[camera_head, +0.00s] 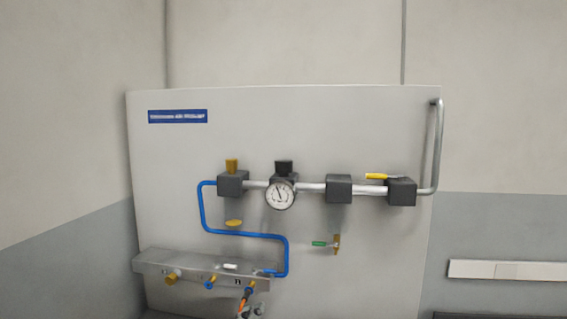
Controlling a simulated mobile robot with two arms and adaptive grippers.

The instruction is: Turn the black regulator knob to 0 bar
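The black regulator knob (284,167) sits on top of the regulator block in the middle of the panel. The round white pressure gauge (280,195) is on the front of that block. Its dark needle points up and slightly left; the scale numbers are too small to read. Nothing touches the knob. Neither of my grippers shows in this view.
The grey panel (380,125) bears a pipe line with dark blocks, a yellow lever (377,176) at right, a brass part (232,166) at left, and a blue hose (203,210). A grey manifold ledge (190,264) juts out at lower left. A green-handled valve (326,243) is below.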

